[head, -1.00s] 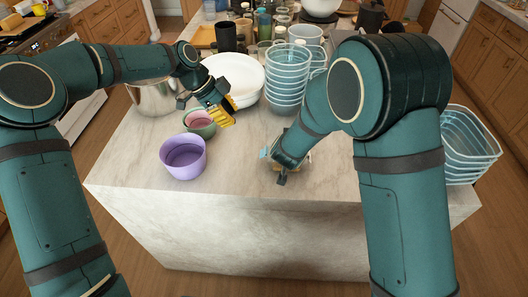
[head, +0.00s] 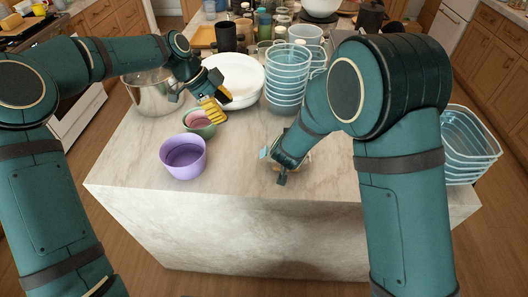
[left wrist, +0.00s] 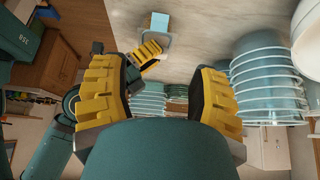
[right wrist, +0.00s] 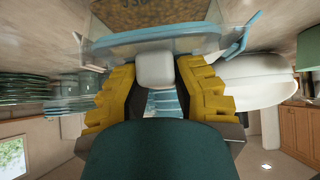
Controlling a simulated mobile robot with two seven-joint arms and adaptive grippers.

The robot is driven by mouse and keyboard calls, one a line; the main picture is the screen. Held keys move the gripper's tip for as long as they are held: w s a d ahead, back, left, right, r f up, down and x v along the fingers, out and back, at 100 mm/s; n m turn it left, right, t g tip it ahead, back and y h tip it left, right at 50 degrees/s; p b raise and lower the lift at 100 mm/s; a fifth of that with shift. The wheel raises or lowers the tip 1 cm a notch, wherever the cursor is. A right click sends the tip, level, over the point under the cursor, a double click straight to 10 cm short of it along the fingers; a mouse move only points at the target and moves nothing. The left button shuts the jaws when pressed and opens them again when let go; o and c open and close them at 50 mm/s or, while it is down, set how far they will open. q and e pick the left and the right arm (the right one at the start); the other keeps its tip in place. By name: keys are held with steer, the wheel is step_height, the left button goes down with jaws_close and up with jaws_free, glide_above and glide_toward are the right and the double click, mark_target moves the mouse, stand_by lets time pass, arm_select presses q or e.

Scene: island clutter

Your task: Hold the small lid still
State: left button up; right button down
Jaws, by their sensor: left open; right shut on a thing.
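The small lid is clear with a light-blue rim (right wrist: 150,38), and it fills the upper middle of the right wrist view. My right gripper (right wrist: 155,85) is shut on it, with a pale grey block between the fingers. In the head view, the right arm hides most of the lid, and only a light-blue tab (head: 263,153) shows near the counter's front edge. The lid also shows in the left wrist view, with a blue tab (left wrist: 160,21). My left gripper (head: 215,111) is open and empty, above and beside the small bowls, apart from the lid.
A purple bowl (head: 183,156) and a green bowl with a pink one inside (head: 199,122) stand at left on the counter. A steel pot (head: 150,94), white bowls (head: 235,75) and stacked clear containers (head: 287,80) stand behind. The front middle of the counter is clear.

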arm_select(q)
steer(key=v, duration=1.2)
steer(key=shift+o, duration=0.6)
glide_toward(261, 154)
steer(key=shift+x, duration=4.7)
